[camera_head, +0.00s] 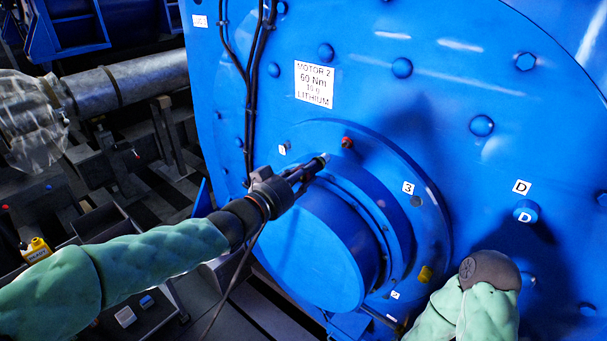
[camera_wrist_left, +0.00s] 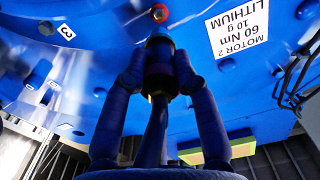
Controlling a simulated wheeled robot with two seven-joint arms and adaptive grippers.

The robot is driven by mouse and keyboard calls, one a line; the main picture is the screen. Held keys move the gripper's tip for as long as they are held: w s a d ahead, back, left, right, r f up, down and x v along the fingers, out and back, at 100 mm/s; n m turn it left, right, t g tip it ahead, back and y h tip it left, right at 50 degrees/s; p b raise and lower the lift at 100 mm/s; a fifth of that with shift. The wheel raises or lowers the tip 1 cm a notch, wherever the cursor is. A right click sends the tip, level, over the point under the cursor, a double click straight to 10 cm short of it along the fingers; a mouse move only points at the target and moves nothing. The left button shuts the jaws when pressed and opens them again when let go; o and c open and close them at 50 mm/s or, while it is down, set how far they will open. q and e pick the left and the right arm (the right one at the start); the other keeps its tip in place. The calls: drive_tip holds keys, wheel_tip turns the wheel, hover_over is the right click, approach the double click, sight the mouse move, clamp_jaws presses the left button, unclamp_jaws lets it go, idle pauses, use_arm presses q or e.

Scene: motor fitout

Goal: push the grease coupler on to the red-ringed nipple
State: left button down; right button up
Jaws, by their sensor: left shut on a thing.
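The red-ringed nipple (camera_head: 347,142) sticks out of the blue motor's round end cover, near its upper edge. It also shows in the left wrist view (camera_wrist_left: 160,13) at the top. My left gripper (camera_head: 292,182) is shut on the dark grease coupler (camera_head: 317,165), whose tip points up and right towards the nipple. In the left wrist view the coupler (camera_wrist_left: 159,62) sits between both fingers, its end just below the red ring. A small gap shows between coupler and nipple. A hose runs back from the coupler. My right arm is at lower right; its gripper is not visible.
The blue motor face (camera_head: 440,95) carries bolts and a label (camera_head: 314,84) reading Motor 2, 60 Nm, 10 g, lithium. Black cables (camera_head: 252,90) run down its left. A large blue hub (camera_head: 315,245) bulges below the coupler. A yellow fitting (camera_head: 425,274) sits lower right.

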sight(326, 155)
use_arm(q)
drive_tip(key=shift+x, duration=2.8)
drive_tip(key=shift+x, duration=1.55)
drive_tip(key=c, duration=0.9)
unclamp_jaws()
drive_tip(key=shift+s, duration=0.1)
drive_tip(key=v, duration=1.1)
drive_tip(key=shift+s+a, duration=0.25)
drive_tip(key=shift+s, duration=0.05)
